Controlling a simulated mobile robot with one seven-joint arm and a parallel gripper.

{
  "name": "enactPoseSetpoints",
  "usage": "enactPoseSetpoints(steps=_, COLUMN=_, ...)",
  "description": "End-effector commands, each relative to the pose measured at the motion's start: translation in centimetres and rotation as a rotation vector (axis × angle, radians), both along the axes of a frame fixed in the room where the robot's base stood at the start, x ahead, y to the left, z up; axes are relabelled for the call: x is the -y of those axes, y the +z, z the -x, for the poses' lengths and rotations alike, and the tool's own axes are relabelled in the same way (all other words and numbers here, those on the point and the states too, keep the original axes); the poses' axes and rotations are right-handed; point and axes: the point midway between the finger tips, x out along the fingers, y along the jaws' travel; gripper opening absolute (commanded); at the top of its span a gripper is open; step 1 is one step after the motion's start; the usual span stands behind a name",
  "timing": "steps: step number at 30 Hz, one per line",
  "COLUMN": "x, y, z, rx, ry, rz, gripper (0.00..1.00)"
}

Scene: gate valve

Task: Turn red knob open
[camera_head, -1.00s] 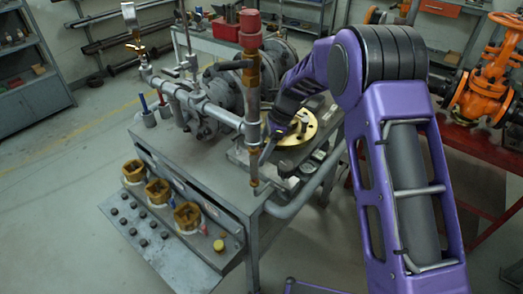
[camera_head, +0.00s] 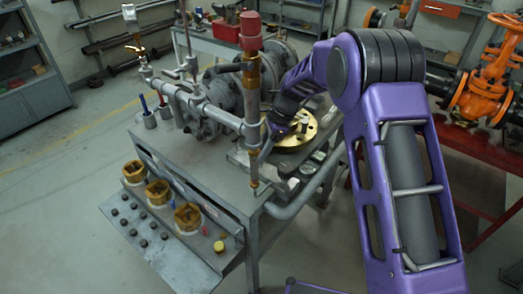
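The red knob (camera_head: 250,24) is a red cap on top of an upright pipe (camera_head: 252,130) at the cart's front edge. A brass-coloured section lies just below the cap. My arm reaches in from the right. My gripper (camera_head: 265,148) is low beside or behind the pipe, well below the red knob and apart from it. The pipe and the arm hide part of the fingers, and I cannot tell their opening or whether they touch the pipe.
The grey cart (camera_head: 190,165) carries a flanged grey valve body (camera_head: 222,100) and a brass disc (camera_head: 295,132) close to my gripper. A lower shelf (camera_head: 165,240) holds several small parts. An orange valve (camera_head: 485,85) stands at right. Floor at left is clear.

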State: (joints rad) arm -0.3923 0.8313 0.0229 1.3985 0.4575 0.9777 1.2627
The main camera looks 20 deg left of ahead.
Motion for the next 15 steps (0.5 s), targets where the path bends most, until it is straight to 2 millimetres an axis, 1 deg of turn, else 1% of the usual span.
enactPoseSetpoints(steps=5, x=-0.06, y=0.27, z=-0.09, rx=-0.003, ry=0.102, rz=-0.001, gripper=0.00)
enactPoseSetpoints(steps=15, x=-0.19, y=0.19, z=-0.24, rx=-0.003, ry=0.409, rz=-0.001, gripper=0.00)
